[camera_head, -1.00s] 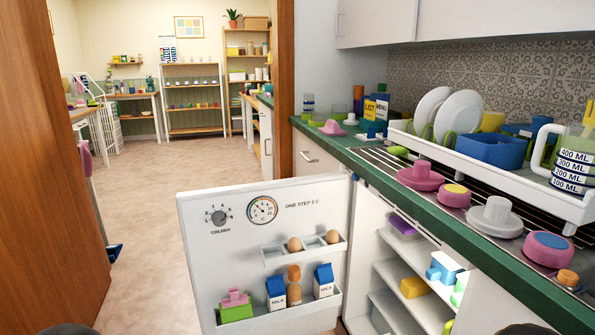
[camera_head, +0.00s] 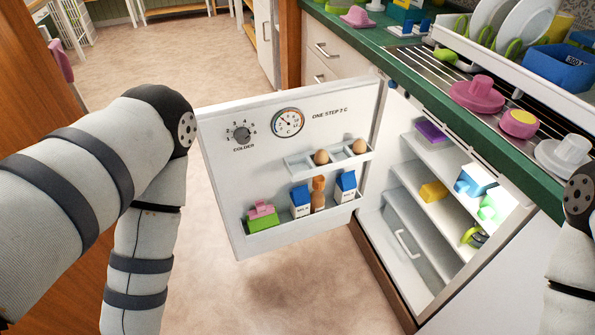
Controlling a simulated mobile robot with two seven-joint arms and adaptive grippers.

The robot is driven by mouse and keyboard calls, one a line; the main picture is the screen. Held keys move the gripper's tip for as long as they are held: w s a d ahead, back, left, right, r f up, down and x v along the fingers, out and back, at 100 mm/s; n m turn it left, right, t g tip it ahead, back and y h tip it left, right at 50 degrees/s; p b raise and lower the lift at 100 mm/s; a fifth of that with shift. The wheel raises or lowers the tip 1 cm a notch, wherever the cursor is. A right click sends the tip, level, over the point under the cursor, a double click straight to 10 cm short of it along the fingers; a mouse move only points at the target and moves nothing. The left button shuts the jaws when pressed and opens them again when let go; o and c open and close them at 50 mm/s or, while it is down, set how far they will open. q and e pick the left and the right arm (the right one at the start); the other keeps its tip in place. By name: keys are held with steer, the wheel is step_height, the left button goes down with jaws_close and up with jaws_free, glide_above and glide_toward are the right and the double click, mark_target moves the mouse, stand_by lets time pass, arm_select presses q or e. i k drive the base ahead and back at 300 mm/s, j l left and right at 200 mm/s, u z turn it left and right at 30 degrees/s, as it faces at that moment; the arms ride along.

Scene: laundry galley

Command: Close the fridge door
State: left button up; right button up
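The fridge door (camera_head: 240,180) stands wide open, its white inner face turned towards me. The fridge (camera_head: 412,220) is open to the right of the door, with shelves and a drawer showing. My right arm shows at the right edge. Both grippers are out of view.
The green counter (camera_head: 440,95) runs above the fridge, with a dish rack (camera_head: 500,70), plates and pink pieces on it. A wooden panel (camera_head: 60,270) stands at the left. Floor (camera_head: 210,60) is clear behind the door and below it.

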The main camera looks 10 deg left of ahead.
mark_target(338, 113)
steer(key=i+j+z, duration=0.3)
steer(key=j, duration=0.2)
steer(key=i+j+z, duration=0.1)
steer(key=j+z, duration=0.2)
steer(key=j, duration=0.2)
steer(key=i+j+z, duration=0.1)
steer(key=j+z, duration=0.2)
steer(key=j, duration=0.25)
steer(key=j+z, duration=0.3)
steer(key=j, duration=0.25)
steer(key=j+z, duration=0.3)
steer(key=j, duration=0.3)
steer(key=j+z, duration=0.3)
steer(key=j, duration=0.25)
steer(key=k+j+z, duration=0.3)
steer(key=j, duration=0.25)
steer(key=k+j+z, duration=0.1)
steer(key=j+z, duration=0.2)
steer(key=j, duration=0.25)
